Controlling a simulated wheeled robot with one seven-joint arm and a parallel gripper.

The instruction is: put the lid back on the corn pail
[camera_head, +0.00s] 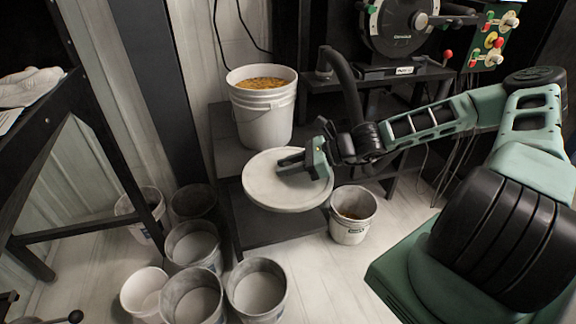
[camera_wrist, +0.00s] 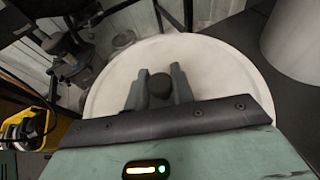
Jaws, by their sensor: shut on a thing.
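The corn pail (camera_head: 263,114) is a white bucket on a dark stand in the head view, open at the top, with yellow corn (camera_head: 260,84) inside. The lid (camera_head: 268,190) is a round white disc, held roughly flat in front of the pail and lower than its rim. My gripper (camera_head: 290,163) is shut on the lid's dark knob. In the wrist view the lid (camera_wrist: 215,72) fills the middle, and the fingers close on its round knob (camera_wrist: 160,86). A pale rounded wall, probably the pail (camera_wrist: 293,42), shows at the upper right there.
Several open buckets (camera_head: 193,245) stand on the floor at lower left. A small bucket (camera_head: 352,213) with brown contents is right of the lid. A dark machine (camera_head: 400,30) stands behind my arm, with a dark hose (camera_head: 343,80) right of the pail. A dark frame (camera_head: 75,130) is at left.

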